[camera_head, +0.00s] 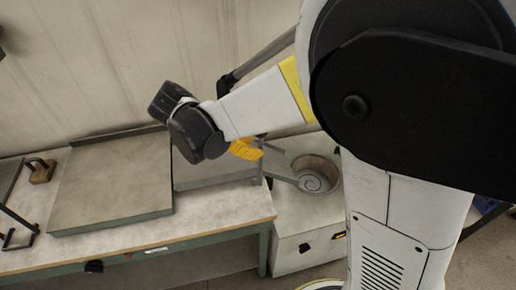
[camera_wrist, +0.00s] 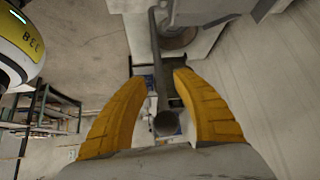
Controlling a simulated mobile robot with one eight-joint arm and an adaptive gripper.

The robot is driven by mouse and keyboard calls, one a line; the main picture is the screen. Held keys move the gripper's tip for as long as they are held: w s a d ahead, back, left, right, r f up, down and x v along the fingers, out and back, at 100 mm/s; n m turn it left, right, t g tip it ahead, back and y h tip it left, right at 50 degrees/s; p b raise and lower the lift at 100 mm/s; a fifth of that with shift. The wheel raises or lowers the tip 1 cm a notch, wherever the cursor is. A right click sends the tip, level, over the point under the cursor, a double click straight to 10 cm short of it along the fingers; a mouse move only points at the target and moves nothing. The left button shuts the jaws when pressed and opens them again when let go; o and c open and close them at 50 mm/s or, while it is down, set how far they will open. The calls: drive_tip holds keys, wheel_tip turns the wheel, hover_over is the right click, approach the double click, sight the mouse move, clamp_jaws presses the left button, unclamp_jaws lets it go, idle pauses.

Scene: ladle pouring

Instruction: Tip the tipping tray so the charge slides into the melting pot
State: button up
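The melting pot (camera_head: 318,174) is a round opening with a spiral inside, on top of a pale cabinet. It also shows at the top of the wrist view (camera_wrist: 180,38). A grey tray-like piece (camera_head: 283,178) reaches to the pot's left edge; I take it for the tipping tray, partly hidden by my arm. I cannot make out the charge. In the wrist view a dark bar with a round end (camera_wrist: 167,123) lies between the fingers of my gripper (camera_wrist: 155,75). The yellow fingers are apart, with gaps on both sides of the bar. My gripper also shows in the head view (camera_head: 246,149), left of the pot.
A workbench (camera_head: 235,207) stands left of the pot's cabinet (camera_head: 308,240). It carries a large flat board (camera_head: 115,182), a grey box (camera_head: 212,174) and, at far left, a small wooden block (camera_head: 41,171) near dark metal frames. A wall is close behind.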

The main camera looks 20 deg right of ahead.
drive_tip(key=v, duration=0.8)
drive_tip(key=shift+r, duration=0.1)
drive_tip(key=s+d+n+t+y, duration=0.5)
drive_tip(key=s+d+n+y, duration=0.3)
drive_tip(key=s+d+n, duration=0.45)
drive_tip(key=f+n+b, duration=0.2)
drive_tip(key=f+b, duration=0.1)
drive_tip(key=w+f+n+b, duration=0.1)
drive_tip(key=f+b, duration=0.1)
drive_tip(key=shift+d+f+t, duration=0.15)
drive_tip(key=shift+f+t, duration=0.1)
drive_tip(key=shift+t, duration=0.05)
drive_tip(key=shift+w, duration=0.1)
idle(3.9)
